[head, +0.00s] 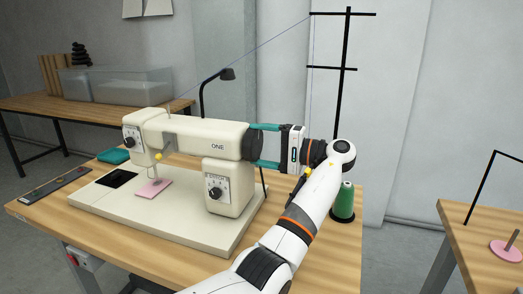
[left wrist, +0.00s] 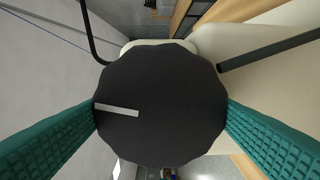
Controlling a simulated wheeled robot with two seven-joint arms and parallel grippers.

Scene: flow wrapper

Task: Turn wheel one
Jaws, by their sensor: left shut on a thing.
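A cream sewing machine (head: 190,135) marked ONE stands on the wooden table. Its dark round hand wheel (head: 254,146) is on the right end of the upper arm. My left gripper (head: 262,146) is shut on the wheel, with one teal finger above and one below it. In the left wrist view the scalloped black wheel (left wrist: 165,85) faces the camera, with a teal finger against each side. A pale grey mark (left wrist: 116,110) on the wheel's face runs from near the centre to the left edge. My right gripper is not in view.
A green thread spool (head: 343,203) stands beside my arm, near a black thread stand (head: 345,90). A pink patch (head: 153,188) lies under the needle. A black lamp (head: 210,85) rises behind the machine. Another table (head: 465,225) is at the right.

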